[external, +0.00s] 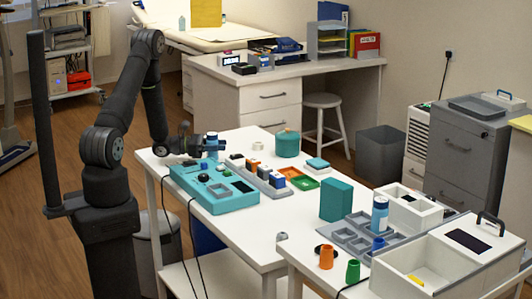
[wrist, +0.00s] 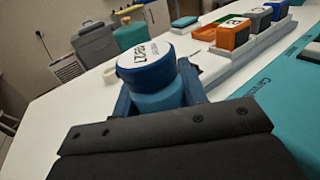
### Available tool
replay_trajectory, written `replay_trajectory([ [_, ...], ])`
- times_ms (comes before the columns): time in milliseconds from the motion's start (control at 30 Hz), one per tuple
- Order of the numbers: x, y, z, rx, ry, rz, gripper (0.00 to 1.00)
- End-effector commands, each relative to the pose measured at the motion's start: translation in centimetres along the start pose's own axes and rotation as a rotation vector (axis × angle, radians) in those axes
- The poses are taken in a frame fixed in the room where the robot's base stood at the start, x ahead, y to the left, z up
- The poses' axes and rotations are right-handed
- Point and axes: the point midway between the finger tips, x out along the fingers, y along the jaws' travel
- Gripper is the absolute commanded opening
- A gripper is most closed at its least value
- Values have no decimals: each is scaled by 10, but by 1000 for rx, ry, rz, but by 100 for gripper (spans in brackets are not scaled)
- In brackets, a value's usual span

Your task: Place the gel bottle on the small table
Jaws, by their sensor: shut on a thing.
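A second white table (external: 292,257) adjoins at the front right. A similar blue bottle (external: 380,214) with a white band stands on it. I cannot tell which table is the small one.
A teal console (external: 213,187) lies close beside my gripper, with a grey rack (external: 258,176) of coloured blocks behind it. A teal pot (external: 287,144) stands at the back. A grey tray (external: 357,238), teal box (external: 337,199) and white bins crowd the right table.

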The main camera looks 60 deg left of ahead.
Motion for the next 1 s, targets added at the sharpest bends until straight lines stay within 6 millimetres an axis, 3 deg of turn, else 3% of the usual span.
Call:
replay_trajectory([
  [500, 0, 0, -13, 0, 0, 0, 10],
  [533, 0, 0, -12, 1, 0, 0, 45],
  [600, 0, 0, -12, 1, 0, 0, 59],
  [1000, 0, 0, -8, 2, 0, 0, 61],
])
